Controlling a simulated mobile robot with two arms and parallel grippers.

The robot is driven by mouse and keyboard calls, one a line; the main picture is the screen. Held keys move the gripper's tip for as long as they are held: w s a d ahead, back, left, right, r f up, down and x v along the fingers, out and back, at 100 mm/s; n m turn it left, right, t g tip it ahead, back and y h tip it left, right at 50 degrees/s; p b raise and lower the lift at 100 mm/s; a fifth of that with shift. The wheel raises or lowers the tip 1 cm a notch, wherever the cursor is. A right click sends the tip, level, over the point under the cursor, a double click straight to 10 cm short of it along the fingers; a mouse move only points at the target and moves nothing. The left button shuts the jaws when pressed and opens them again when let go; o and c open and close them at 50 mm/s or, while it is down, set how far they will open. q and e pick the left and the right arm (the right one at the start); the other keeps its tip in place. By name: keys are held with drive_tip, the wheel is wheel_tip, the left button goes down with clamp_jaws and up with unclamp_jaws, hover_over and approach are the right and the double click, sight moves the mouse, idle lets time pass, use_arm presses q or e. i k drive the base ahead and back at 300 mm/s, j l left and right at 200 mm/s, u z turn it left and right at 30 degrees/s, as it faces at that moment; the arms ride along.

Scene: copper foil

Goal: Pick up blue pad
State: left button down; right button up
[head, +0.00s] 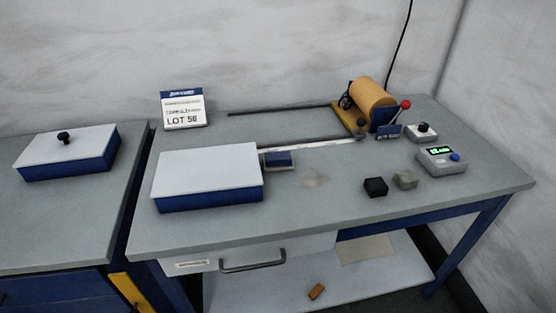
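A small dark blue pad (279,158) sits on a light grey base on the grey tabletop (330,215). It is just right of a white-topped blue box (207,172), near that box's back right corner; I cannot tell whether they touch. Neither of my grippers is in view.
A copper-coloured roll (368,99) on a stand with a red-knobbed lever stands at the back right. A black block (375,187), a grey-green block (405,179) and a device with a green display (441,160) are at the right. The front right tabletop is clear.

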sight(279, 161)
drive_tip(key=i+l+u, duration=0.1)
drive_tip(key=l, duration=0.25)
drive_tip(key=i+l+u, duration=0.1)
drive_tip(key=i+l, duration=0.15)
drive_tip(key=i+l+u, duration=0.1)
drive_tip(key=l, duration=0.35)
drive_tip(key=i+l+u, duration=0.1)
drive_tip(key=i+l, duration=0.15)
drive_tip(key=k+l, duration=0.05)
drive_tip(key=l, duration=0.05)
